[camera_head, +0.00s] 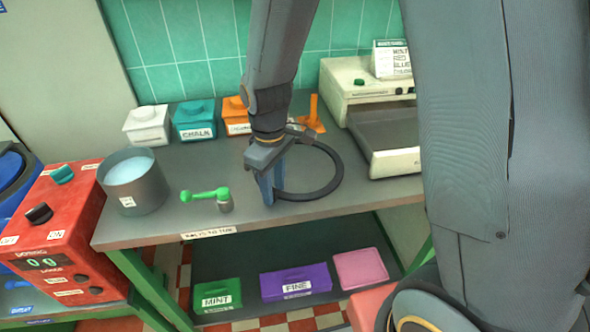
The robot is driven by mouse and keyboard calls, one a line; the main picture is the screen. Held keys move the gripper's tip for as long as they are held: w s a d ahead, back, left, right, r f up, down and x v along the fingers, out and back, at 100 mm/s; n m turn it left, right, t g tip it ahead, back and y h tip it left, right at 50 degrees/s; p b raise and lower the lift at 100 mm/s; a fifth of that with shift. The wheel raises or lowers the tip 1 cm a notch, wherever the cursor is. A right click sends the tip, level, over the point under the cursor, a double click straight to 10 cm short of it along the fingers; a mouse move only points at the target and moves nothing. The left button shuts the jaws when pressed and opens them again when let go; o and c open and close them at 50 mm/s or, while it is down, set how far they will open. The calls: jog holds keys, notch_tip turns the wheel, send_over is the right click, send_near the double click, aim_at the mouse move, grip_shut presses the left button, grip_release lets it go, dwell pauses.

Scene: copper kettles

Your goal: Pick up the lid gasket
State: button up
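The lid gasket (338,174) is a thin dark ring on the grey upper worktop, right of the middle of the bench. My gripper (268,198) points down at the left side of the ring and hides part of it. The fingers overlap the ring's left edge in this view. I cannot tell whether they touch it or whether they are open or shut.
White, teal and orange boxes line the back. A cream machine (388,115) stands right. A lower shelf holds a green box (217,298), purple box (297,285) and pink box (361,269).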

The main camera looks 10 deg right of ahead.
jog(key=shift+c, duration=1.1)
jog(key=shift+r, duration=0.1)
notch_tip(320, 180, up, 10)
jog(key=b, duration=0.1)
dwell(0.7)
